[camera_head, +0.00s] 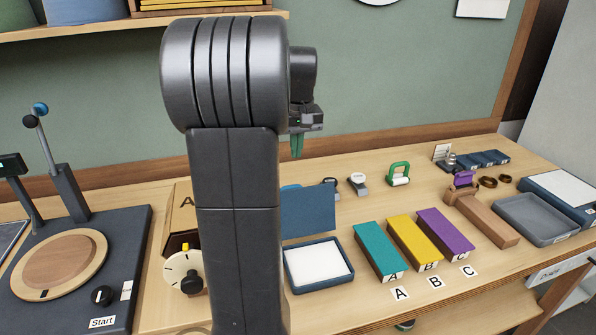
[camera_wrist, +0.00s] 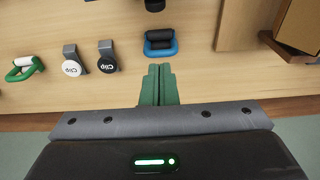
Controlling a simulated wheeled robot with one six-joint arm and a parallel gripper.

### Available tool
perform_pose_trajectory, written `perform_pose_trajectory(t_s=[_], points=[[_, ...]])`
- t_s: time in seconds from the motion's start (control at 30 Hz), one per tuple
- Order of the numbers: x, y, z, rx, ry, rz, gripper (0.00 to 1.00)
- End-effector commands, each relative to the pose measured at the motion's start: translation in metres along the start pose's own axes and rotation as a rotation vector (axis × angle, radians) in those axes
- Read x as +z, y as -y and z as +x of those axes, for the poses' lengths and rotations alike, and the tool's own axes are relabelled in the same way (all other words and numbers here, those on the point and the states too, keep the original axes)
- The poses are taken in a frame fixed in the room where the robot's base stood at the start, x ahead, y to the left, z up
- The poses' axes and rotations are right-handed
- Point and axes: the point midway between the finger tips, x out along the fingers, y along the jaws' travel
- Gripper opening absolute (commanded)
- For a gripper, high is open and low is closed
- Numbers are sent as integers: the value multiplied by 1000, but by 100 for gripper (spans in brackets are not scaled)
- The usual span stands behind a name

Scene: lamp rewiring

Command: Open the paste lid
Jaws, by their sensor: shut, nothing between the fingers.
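A shallow dark blue box (camera_head: 346,281) with a white filling stands on the table, just right of my arm in the head view. I take it for the paste box, but I can read no label on it. Its blue lid (camera_head: 308,210) stands upright at the back edge, so the box is open. My gripper (camera_head: 297,146) hangs in the air above and behind the box, fingers pointing down. In the wrist view its green fingers (camera_wrist: 158,85) are together and empty, near a blue-handled piece (camera_wrist: 160,43).
Clips (camera_wrist: 72,60) and a green-handled piece (camera_head: 398,173) lie at the back. Teal (camera_head: 378,250), yellow (camera_head: 413,241) and purple (camera_head: 445,231) blocks stand right of the box. A grey tray (camera_head: 538,220) is farther right. A turntable (camera_head: 58,263) and dial (camera_head: 186,270) are left.

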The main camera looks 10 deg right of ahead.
Motion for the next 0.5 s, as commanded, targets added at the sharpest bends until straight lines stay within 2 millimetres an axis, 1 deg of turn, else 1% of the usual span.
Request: perform_pose_trajectory(t_s=[0.17,0.4,0.47,0.5], points=[[1,0,31,-2,7,-2,0],[1,0,84,-2,8,-3,0],[1,0,95,-1,7,-4,0],[7,0,89,0,3,-3,0]])
